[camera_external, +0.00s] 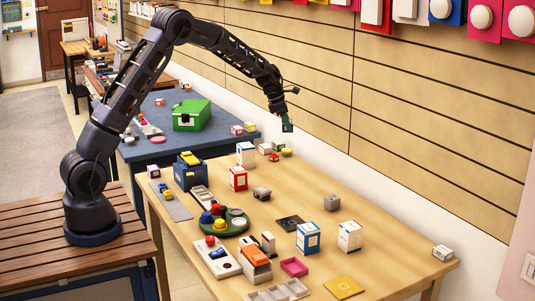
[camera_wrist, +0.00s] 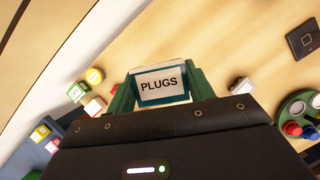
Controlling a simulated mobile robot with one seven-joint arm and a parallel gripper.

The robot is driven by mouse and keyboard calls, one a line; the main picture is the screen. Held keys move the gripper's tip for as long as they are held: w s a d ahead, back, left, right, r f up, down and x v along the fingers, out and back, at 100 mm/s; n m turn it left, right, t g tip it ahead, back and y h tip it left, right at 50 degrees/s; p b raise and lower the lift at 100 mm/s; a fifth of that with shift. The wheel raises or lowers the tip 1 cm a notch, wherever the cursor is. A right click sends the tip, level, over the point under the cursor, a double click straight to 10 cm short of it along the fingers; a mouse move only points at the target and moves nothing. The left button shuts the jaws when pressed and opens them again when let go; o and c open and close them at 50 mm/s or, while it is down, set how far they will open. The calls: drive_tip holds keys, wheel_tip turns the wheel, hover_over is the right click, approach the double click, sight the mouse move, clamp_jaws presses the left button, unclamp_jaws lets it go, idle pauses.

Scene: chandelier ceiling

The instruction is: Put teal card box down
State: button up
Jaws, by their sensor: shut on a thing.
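My gripper (camera_external: 287,122) is raised over the far end of the light wooden table (camera_external: 385,240), near the slatted wall. In the wrist view its two green fingers are shut on the teal card box (camera_wrist: 162,84), one on each side. The box has a white label reading PLUGS and a teal border. Its lower part in that view is hidden by the dark gripper body. In the external view the box is small and hard to tell from the green fingers. It appears held clear above the table.
Small boxes and a yellow round thing (camera_external: 287,152) stand near the wall below my gripper. A green round tray (camera_external: 233,232) holds colored pieces. Bare wood shows around the grey block (camera_external: 332,203).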

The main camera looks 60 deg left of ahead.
drive_tip(key=d+m+h, duration=0.1)
drive_tip(key=d+m, duration=0.2)
drive_tip(key=d, duration=0.9)
approach(306, 189)
drive_tip(key=shift+m+g, duration=0.3)
drive_tip(key=shift+g, duration=0.1)
drive_tip(key=x, duration=0.3)
drive_tip(key=w+x, duration=0.1)
drive_tip(key=x, duration=0.2)
drive_tip(key=shift+s+a+r, duration=0.1)
drive_tip(key=shift+a+r, duration=0.05)
drive_tip(key=o, duration=1)
